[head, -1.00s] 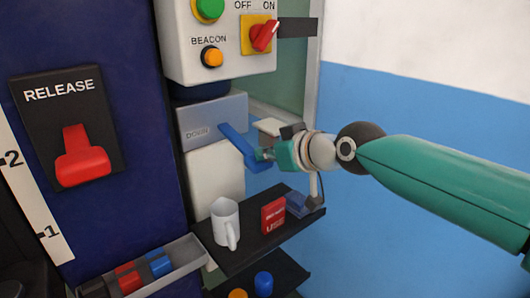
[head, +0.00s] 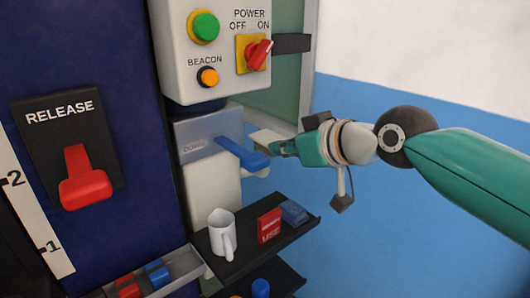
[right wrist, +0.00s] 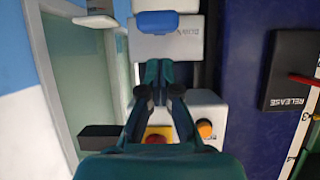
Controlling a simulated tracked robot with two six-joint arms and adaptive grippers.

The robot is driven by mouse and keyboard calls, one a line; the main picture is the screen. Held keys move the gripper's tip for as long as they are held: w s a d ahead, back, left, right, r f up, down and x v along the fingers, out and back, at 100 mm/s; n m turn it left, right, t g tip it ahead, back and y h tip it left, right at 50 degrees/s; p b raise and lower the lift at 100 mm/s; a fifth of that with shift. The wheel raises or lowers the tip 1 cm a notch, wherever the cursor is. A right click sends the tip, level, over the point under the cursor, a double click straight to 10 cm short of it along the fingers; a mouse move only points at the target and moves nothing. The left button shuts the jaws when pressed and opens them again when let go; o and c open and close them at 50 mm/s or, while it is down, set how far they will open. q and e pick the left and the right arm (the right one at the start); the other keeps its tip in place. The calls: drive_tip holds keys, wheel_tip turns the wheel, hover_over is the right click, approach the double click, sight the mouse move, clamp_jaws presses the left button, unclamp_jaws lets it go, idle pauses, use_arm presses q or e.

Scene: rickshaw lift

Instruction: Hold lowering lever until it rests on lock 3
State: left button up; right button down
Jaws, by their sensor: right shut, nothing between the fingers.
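The blue lowering lever (head: 241,154) sticks out from the grey panel marked DOWN (head: 208,134). It also shows in the right wrist view (right wrist: 158,20), at the top. My right gripper (head: 277,149) is shut and empty, just right of the lever's free end in the head view. In the right wrist view its closed fingertips (right wrist: 158,66) point toward the panel and stand apart from the lever. The head view shows scale marks 1 and 2 on a white strip (head: 38,215). Lock 3 is not visible in the head view. My left gripper is not in view.
A control box (head: 210,55) with a green button, red power switch and orange beacon button is above the lever. A red release handle (head: 83,180) is left. Below, a black shelf (head: 245,258) holds a white mug (head: 222,235), a red box (head: 269,226) and a blue item (head: 293,212).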

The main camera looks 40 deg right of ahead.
drive_tip(key=v, duration=0.4)
drive_tip(key=shift+r, duration=0.25)
idle(0.6)
